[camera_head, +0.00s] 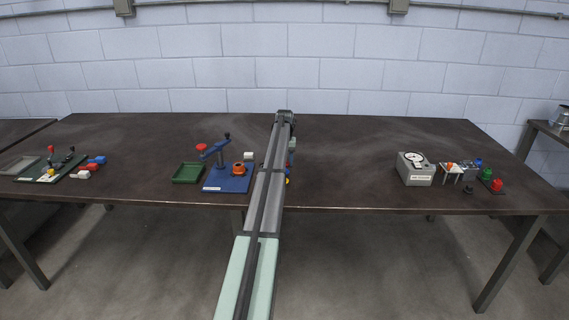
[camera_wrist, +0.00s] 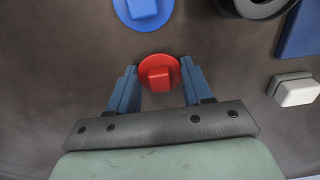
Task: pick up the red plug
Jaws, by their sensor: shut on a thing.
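The red plug (camera_wrist: 159,78), a square red block on a round red flange, sits between the two blue fingers of my gripper (camera_wrist: 159,66) in the wrist view. The fingers are shut on it, one at each side. I cannot tell whether the plug touches the table or is held just above it. In the head view my arm hides the plug and the fingertips.
In the wrist view a blue plug (camera_wrist: 143,9) lies just beyond the red one. A black ring (camera_wrist: 262,9), a blue base (camera_wrist: 302,32) and a white block (camera_wrist: 294,90) are at right. The head view shows a green tray (camera_head: 188,173) and blue lever press (camera_head: 228,183) left of my arm.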

